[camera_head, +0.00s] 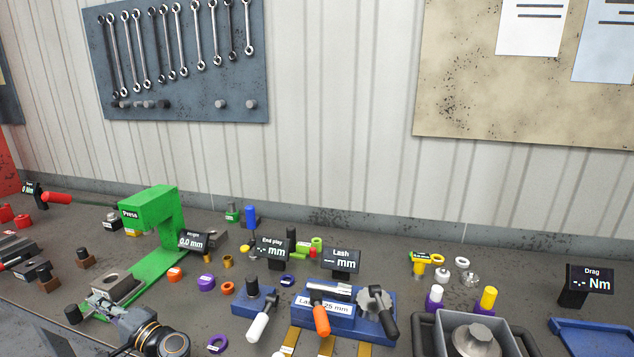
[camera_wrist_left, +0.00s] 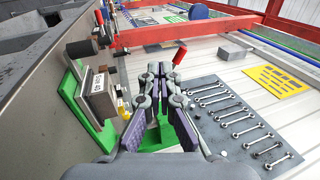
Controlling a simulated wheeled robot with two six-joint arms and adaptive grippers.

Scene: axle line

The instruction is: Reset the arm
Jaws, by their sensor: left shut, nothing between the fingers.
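My left gripper (camera_head: 98,300) shows at the lower left of the head view, low over the bench in front of the green press (camera_head: 150,212). In the left wrist view its fingers (camera_wrist_left: 160,72) come together at the tips, with nothing between them. The green press also shows in that view (camera_wrist_left: 78,92), to the left of the fingers. My right gripper is not in view.
The bench (camera_head: 420,300) holds an end play display (camera_head: 271,247), a blue lash fixture (camera_head: 340,318) with handles, a drag display (camera_head: 590,280) and several small rings. Wrenches hang on a wall panel (camera_head: 180,95). A grey housing (camera_head: 475,340) stands at the front right.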

